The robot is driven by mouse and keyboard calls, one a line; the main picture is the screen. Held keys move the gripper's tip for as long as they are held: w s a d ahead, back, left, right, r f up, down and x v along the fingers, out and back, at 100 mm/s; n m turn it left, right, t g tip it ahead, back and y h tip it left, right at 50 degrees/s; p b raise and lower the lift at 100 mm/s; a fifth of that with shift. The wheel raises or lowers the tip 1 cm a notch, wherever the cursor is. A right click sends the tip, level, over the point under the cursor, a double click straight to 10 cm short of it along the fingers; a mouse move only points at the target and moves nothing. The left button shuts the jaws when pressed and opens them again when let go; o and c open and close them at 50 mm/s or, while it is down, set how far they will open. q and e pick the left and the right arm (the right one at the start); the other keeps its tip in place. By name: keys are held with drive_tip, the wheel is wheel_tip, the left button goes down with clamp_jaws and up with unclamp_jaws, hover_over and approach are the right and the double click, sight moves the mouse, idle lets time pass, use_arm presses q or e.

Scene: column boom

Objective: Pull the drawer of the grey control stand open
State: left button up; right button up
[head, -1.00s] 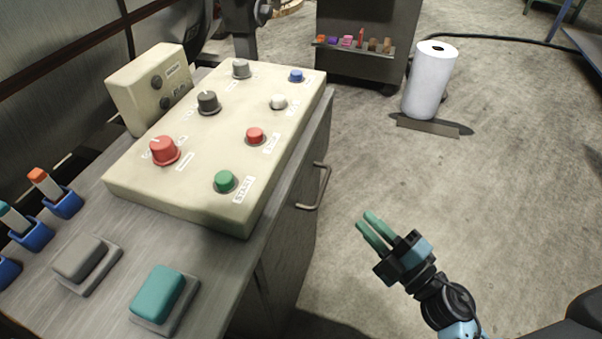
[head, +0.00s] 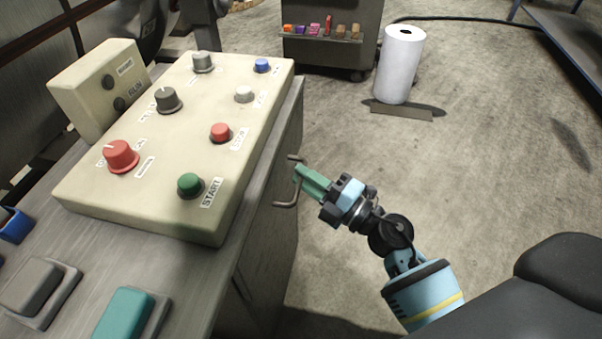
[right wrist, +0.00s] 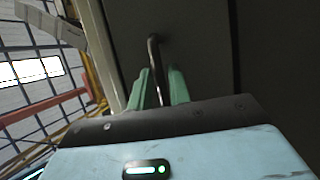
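The grey control stand (head: 255,205) is at the left in the head view, with a dark front on its right side. The drawer's bent metal handle (head: 285,205) sticks out from that front. The drawer front (right wrist: 195,40) looks shut in the right wrist view. My right gripper (head: 298,174) is at the handle, its green fingers pointing at the front. In the right wrist view, the handle bar (right wrist: 154,55) runs between the two fingers, which stand apart with a gap. The fingers partly hide the bar in the head view. My left gripper is not in view.
A cream control box (head: 120,205) with knobs and buttons sits on the stand. A grey pad (head: 32,285) and a teal pad (head: 122,318) lie nearer. A white roll (head: 400,65) and a dark cabinet (head: 330,55) stand behind.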

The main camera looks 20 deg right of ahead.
drive_tip(key=shift+w+a+r, duration=0.15)
drive_tip(key=shift+w+a, duration=0.25)
drive_tip(key=shift+w, duration=0.2)
clamp_jaws()
drive_tip(key=shift+s+d, duration=0.1)
drive_tip(key=s+d, duration=0.6)
drive_tip(key=d, duration=0.3)
drive_tip(key=s+d, duration=0.7)
drive_tip(key=d, duration=0.3)
drive_tip(key=shift+d, duration=0.2)
